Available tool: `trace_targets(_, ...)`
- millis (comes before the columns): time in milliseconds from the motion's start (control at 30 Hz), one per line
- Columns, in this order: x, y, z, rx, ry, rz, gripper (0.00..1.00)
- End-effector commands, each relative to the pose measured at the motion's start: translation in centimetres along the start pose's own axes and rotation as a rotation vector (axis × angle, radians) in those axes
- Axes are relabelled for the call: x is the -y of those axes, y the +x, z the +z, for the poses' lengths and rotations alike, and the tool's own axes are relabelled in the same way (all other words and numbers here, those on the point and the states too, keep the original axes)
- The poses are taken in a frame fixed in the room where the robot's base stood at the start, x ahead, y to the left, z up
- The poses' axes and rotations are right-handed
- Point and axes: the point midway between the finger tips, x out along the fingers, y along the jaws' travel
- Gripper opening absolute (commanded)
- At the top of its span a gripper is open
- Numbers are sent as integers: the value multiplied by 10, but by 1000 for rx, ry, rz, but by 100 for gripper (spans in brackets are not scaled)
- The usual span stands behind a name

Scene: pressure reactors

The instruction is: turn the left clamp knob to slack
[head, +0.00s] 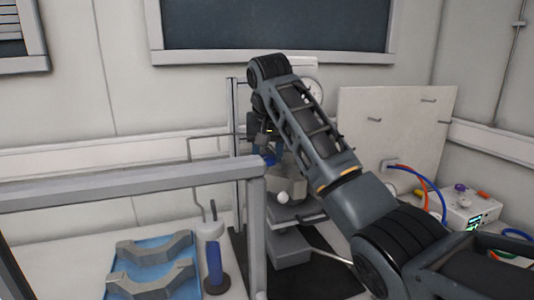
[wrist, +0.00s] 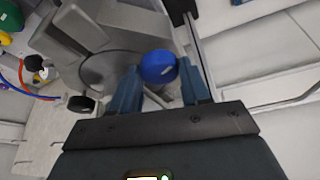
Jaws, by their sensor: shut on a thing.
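The blue round knob (wrist: 158,66), with a small white mark on its face, sits between the two fingers of my gripper (wrist: 160,72) in the wrist view. It appears to be the left clamp knob. The fingers are shut on its sides. Behind it is the grey clamp and vessel body (wrist: 100,50). In the head view my gripper (head: 268,155) is at the reactor stand, partly hidden by my arm. The grey reactor body (head: 290,188) shows below it. The knob cannot be told apart from the blue fingers there.
A grey rail frame (head: 130,191) crosses the front left. A blue tray (head: 117,284) holds grey clamp halves, with a blue-handled tool (head: 214,265) beside it. A white control box (head: 468,208) with hoses stands right. A pale panel (head: 400,125) leans behind.

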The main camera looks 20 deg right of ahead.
Motion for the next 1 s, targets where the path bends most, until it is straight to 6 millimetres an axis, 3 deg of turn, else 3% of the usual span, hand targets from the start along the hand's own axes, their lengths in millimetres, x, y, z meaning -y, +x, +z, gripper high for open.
trace_targets(267,0,0,0,-1,-2,0,16)
trace_targets(300,0,0,0,-1,-1,0,50)
trace_targets(533,0,0,0,-1,-1,0,72)
trace_targets(1000,2,0,0,0,91,39,72)
